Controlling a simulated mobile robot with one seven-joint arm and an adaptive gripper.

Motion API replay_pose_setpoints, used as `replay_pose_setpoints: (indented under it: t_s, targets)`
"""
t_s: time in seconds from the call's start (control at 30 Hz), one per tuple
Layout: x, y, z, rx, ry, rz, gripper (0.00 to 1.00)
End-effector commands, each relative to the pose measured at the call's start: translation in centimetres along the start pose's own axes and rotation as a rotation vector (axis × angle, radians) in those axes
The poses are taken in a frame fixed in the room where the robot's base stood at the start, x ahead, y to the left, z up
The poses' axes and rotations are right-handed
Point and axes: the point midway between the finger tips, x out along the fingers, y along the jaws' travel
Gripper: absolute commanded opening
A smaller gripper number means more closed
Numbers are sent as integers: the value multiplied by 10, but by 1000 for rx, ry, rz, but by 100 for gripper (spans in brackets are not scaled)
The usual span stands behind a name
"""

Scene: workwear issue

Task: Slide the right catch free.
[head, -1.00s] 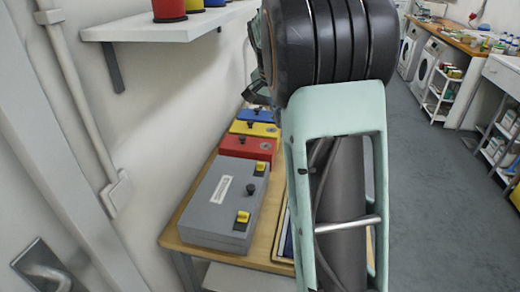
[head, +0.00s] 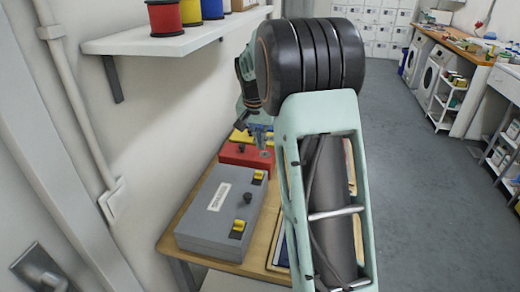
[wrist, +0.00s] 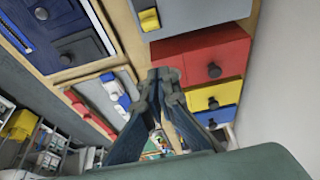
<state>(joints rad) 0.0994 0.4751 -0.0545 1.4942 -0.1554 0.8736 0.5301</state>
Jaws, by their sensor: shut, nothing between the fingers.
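A grey box (head: 203,220) with a pale label and a dark knob (head: 247,198) lies on the wooden table. It has two yellow catches at its right edge: a nearer one (head: 238,226) and a farther one (head: 258,175). The grey box (wrist: 205,12) also shows at the top of the wrist view, with one yellow catch (wrist: 149,18). My gripper (wrist: 163,76) is shut and empty. In the head view my gripper (head: 239,126) hangs beyond the grey box, above the red and yellow boxes, apart from both catches. My arm hides part of the table.
A red box (head: 248,157) and a yellow box (head: 240,136) stand behind the grey box. A blue box (wrist: 218,116) shows in the wrist view. A wall shelf (head: 165,43) with spools overhangs at the left. The floor to the right is clear.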

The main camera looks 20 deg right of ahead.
Motion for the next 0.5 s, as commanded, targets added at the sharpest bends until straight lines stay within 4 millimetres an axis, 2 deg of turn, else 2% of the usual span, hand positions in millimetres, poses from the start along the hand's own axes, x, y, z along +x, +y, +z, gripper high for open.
replay_pose_setpoints:
  t_s: [0.37,0.4,0.5]
  targets:
    - [81,1,1,1,-5,2,0]
    - [86,0,2,0,-3,0,0]
    - [76,-1,15,-1,1,-1,0]
